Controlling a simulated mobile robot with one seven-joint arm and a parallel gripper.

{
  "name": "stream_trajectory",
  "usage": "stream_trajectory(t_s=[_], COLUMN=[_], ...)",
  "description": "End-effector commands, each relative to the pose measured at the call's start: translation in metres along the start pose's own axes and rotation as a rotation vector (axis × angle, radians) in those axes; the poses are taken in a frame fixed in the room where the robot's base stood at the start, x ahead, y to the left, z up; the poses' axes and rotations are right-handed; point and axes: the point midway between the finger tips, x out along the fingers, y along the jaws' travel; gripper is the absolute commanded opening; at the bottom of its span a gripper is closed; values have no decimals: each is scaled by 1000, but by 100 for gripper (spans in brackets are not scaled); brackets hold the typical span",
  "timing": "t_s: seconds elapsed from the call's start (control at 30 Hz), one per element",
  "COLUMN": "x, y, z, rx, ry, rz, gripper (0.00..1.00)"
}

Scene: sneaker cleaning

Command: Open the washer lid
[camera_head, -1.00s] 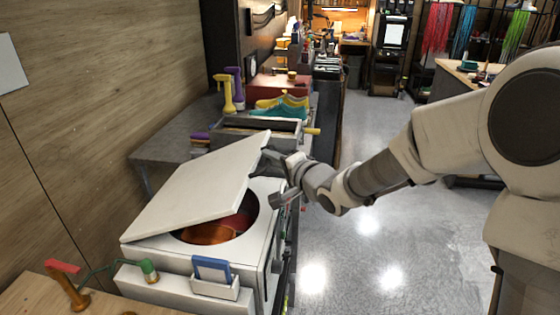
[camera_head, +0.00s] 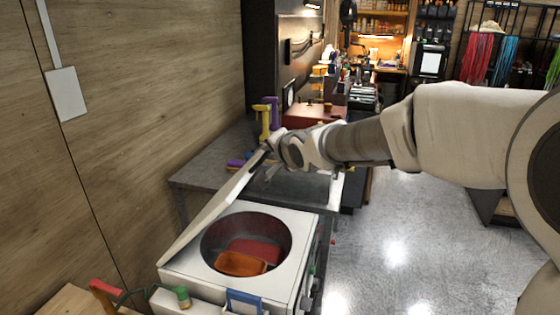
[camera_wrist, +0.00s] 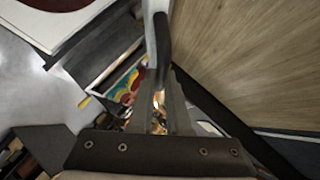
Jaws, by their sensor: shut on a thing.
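The washer (camera_head: 290,280) is a white box with a round dark drum opening (camera_head: 215,237) in its top. Its white lid (camera_head: 212,212) stands steeply tilted on the left side, seen almost edge-on in the head view. My gripper (camera_head: 268,152) is at the lid's upper far edge. In the wrist view my gripper (camera_wrist: 160,75) is shut on the dark lid handle (camera_wrist: 163,35), beside the lid's pale edge. An orange piece (camera_head: 240,264) and a red piece (camera_head: 258,250) lie inside the drum. My wrist partly hides the handle in the head view.
A wooden wall (camera_head: 120,140) stands close on the left of the lid. A grey table (camera_head: 205,172) with yellow and purple bottles (camera_head: 268,112) is behind the washer. Open floor (camera_head: 390,250) lies to the right. A blue-edged holder (camera_head: 243,300) is on the washer's front.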

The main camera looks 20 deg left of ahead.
Motion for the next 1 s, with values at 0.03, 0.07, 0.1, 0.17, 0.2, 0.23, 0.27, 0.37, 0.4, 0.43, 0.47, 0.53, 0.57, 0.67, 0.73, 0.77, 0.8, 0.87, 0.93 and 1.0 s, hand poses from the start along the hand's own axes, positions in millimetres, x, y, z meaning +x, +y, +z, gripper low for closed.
stream_trajectory(t_s=[0.03,0.07,0.1,0.17,0.2,0.23,0.27,0.37,0.4,0.43,0.47,0.53,0.57,0.67,0.73,0.77,0.8,0.87,0.93,1.0], x=[1,1,2,3,3,4,5,7,8,9,10,12,13,17,20,21,23,25,29,33], y=[-9,-12,-17,-24,-28,-32,-35,-46,-50,-54,-57,-65,-69,-80,-89,-92,-98,-104,-115,-125], z=[2,3,4,5,6,7,7,9,10,10,12,14,14,18,20,22,23,26,30,33], rx=[-12,-19,-27,-41,-49,-56,-62,-83,-90,-96,-103,-118,-124,-143,-158,-166,-175,-176,-175,-174], ry=[-1,-2,-2,-2,-2,-2,-2,-1,-1,-1,-2,-1,0,0,0,0,0,1,0,0], rz=[3,10,18,31,39,45,50,71,81,87,94,108,115,137,152,159,168,170,169,169], gripper=[0,0,0,0,0,0,0,0,0,0,0,0,0,0,0,0,0,0,0,0])
